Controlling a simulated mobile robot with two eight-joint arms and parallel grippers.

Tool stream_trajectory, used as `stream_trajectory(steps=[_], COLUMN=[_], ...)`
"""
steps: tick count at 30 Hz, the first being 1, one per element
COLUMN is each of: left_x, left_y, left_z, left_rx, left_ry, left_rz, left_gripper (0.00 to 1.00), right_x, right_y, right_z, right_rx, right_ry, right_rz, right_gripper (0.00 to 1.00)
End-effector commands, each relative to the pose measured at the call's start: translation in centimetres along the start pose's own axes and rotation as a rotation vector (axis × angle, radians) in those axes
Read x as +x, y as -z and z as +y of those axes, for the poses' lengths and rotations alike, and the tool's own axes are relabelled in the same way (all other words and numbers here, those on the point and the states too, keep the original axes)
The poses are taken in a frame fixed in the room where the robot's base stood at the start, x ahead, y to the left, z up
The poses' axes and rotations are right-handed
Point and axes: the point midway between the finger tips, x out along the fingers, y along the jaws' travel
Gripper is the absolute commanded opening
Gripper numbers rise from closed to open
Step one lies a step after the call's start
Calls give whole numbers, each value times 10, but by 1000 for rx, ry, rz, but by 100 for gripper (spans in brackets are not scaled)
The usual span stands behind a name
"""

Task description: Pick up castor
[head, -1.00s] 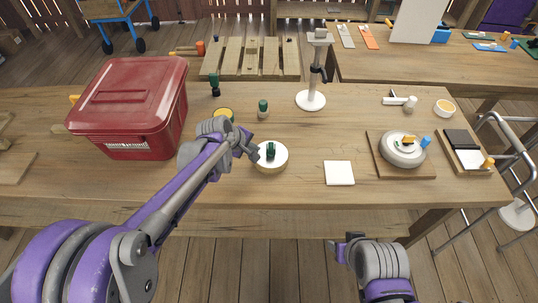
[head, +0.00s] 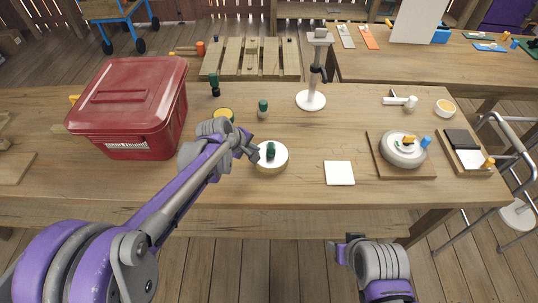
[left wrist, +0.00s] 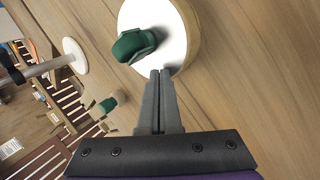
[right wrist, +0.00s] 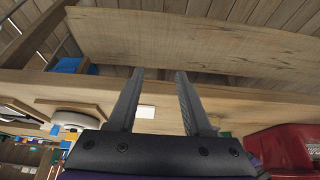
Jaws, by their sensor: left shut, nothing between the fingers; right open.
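A small dark green piece, which may be the castor (head: 270,151), sits on a round white-topped, wood-sided disc on the workbench. In the left wrist view the green piece (left wrist: 133,46) shows near the top, left of the fingertips. My left gripper (head: 256,156) is at the disc's left edge. In the left wrist view its fingers (left wrist: 160,72) are together with nothing between them, overlapping the disc's (left wrist: 172,22) lower edge. I cannot tell whether they touch it. My right gripper (right wrist: 160,72) is open and empty, below the bench's front edge in the head view (head: 346,250).
A red lidded bin (head: 128,105) stands left on the bench. Two more green-topped pieces (head: 263,108) (head: 215,86) and a yellow-topped round tin (head: 223,114) stand behind my left arm. A white-based stand (head: 311,100) is behind; a white square (head: 339,173) lies right of the disc.

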Motion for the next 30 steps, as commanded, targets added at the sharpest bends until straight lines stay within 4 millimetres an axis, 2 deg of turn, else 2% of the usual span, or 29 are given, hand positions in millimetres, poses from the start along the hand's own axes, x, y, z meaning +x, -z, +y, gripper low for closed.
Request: stream_trajectory(steps=[10, 12, 16, 20, 23, 30], left_x=[1, 1, 1, 1, 1, 1], left_y=[0, 0, 0, 0, 0, 0], left_z=[-1, -1, -1, -1, -1, -1], left_rx=[0, 0, 0, 0, 0, 0], left_ry=[0, 0, 0, 0, 0, 0], left_rz=[0, 0, 0, 0, -1, -1], left_gripper=[0, 0, 0, 0, 0, 0], right_x=[0, 0, -2, -7, -9, -6], right_y=[0, 0, 13, 49, 89, 186], right_z=[0, 0, -4, -15, -31, -90], right_rx=[0, 0, -3, -6, -10, -9], right_ry=[0, 0, 0, -3, -7, -10], right_rz=[0, 0, 2, 10, 21, 64], right_gripper=[50, 52, 52, 52, 52, 52])
